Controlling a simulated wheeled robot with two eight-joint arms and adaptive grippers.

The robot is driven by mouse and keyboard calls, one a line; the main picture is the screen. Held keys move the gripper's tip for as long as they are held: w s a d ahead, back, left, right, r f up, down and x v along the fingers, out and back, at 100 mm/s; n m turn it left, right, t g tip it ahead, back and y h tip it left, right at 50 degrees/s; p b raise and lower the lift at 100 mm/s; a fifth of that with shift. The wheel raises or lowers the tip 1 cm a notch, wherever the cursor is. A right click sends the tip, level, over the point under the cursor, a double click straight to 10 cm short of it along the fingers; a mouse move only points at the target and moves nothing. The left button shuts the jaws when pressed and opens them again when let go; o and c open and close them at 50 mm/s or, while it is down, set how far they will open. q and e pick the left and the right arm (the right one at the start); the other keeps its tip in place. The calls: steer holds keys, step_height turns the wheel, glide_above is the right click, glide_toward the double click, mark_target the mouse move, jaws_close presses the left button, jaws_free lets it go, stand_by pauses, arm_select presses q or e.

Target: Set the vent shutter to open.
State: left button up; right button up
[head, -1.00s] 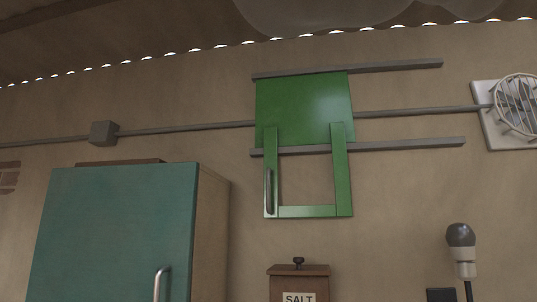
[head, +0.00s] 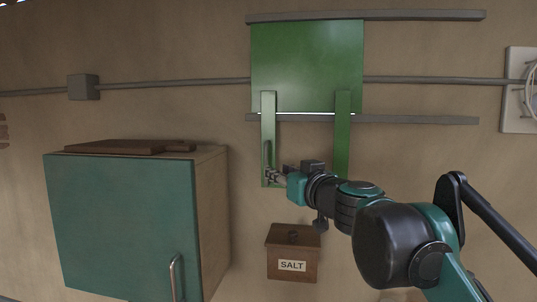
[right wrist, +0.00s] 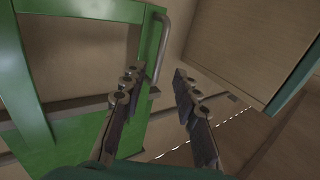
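The vent shutter (head: 307,65) is a green panel at the left end of two grey horizontal rails. A green frame hangs below it, with a metal handle (head: 267,153) on its left upright; the handle also shows in the right wrist view (right wrist: 161,48). My right gripper (head: 270,175) is at the lower part of this handle. In the right wrist view my right gripper (right wrist: 155,83) has its fingers spread, with the handle just beyond the gap between them. Contact cannot be told. My left gripper is not in view.
The upper rail (head: 430,16) and lower rail (head: 420,119) run on bare to the right. A teal-fronted cabinet (head: 120,225) stands left of the shutter, close to my right gripper. A salt box (head: 293,253) is below. A round caged fan (head: 531,90) is at far right.

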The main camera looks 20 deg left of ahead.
steer(key=p+x, duration=0.2)
steer(key=x, duration=0.5)
steer(key=shift+f, duration=0.1)
jaws_close()
